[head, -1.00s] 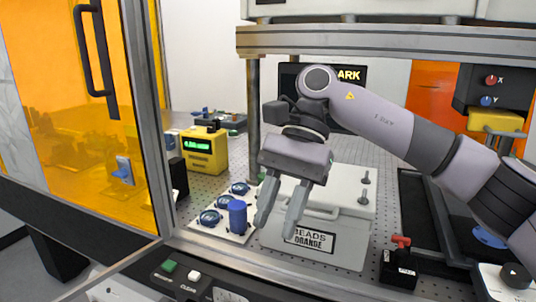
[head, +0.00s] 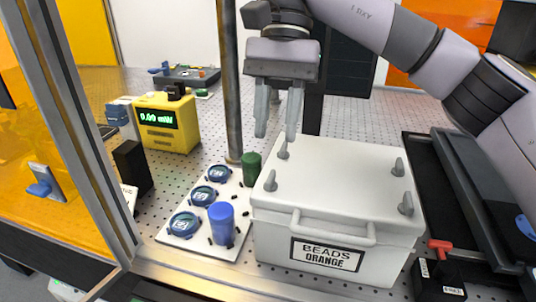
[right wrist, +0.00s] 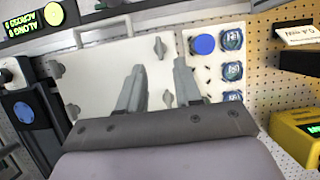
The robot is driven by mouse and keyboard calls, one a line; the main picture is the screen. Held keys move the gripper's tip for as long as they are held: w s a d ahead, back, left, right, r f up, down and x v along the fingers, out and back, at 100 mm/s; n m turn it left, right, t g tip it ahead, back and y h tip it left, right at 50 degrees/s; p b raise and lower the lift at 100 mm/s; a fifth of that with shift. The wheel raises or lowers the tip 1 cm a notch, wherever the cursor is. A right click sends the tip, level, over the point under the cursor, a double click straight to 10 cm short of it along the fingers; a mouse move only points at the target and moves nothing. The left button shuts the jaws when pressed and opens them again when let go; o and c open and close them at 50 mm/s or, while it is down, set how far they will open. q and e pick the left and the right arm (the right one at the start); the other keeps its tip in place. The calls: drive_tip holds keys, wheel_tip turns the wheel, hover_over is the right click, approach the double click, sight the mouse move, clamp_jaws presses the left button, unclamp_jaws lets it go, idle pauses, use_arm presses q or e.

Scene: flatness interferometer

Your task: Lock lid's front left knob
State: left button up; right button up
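A white box labelled "BEADS ORANGE" (head: 338,256) stands on the perforated table, with its lid (head: 335,185) on. The lid's front left knob (head: 270,181) is a small grey wing; it also shows in the right wrist view (right wrist: 160,47). The other knobs are back left (head: 283,150), back right (head: 398,167) and front right (head: 406,203). My right gripper (head: 277,110) is open and empty, pointing down above the lid's left side, apart from the knobs. Its fingers also show in the right wrist view (right wrist: 158,68). My left gripper is out of view.
Left of the box, a white plate (head: 196,240) holds blue-rimmed discs and a blue cylinder (head: 221,222); a green cylinder (head: 251,167) is near the box. A metal post (head: 229,90) rises behind. A yellow meter (head: 168,122) stands farther left. A red-handled block (head: 440,270) is at right.

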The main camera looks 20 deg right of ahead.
sight(271, 174)
drive_tip(key=shift+b+x, duration=0.7)
drive_tip(key=shift+x, duration=2.4)
clamp_jaws()
